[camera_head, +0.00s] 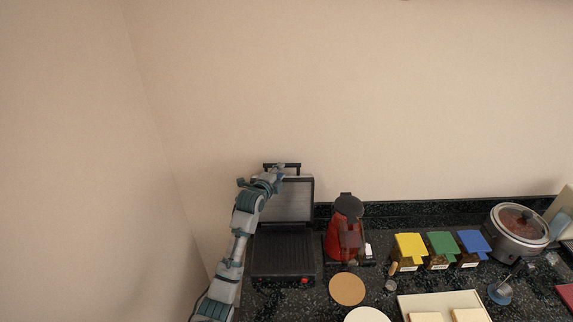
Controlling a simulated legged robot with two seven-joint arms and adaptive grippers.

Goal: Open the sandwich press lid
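The sandwich press (284,262) stands on the dark counter at the left, with its ribbed lower plate facing up. Its lid (293,200) is raised and stands roughly upright toward the wall, with the dark handle (291,165) at the top. My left arm comes up along the press's left side. My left gripper (268,178) is at the lid's upper left, just below the handle. I cannot tell whether it touches the lid or how far its fingers are apart. It hides the lid's upper left corner. My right gripper is not in view.
A red kettle (343,240) stands close to the right of the press. Yellow (409,246), green (442,244) and blue (473,242) lidded containers and a slow cooker (517,234) stand farther right. A round wooden board (347,289) and a tray (404,301) lie in front.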

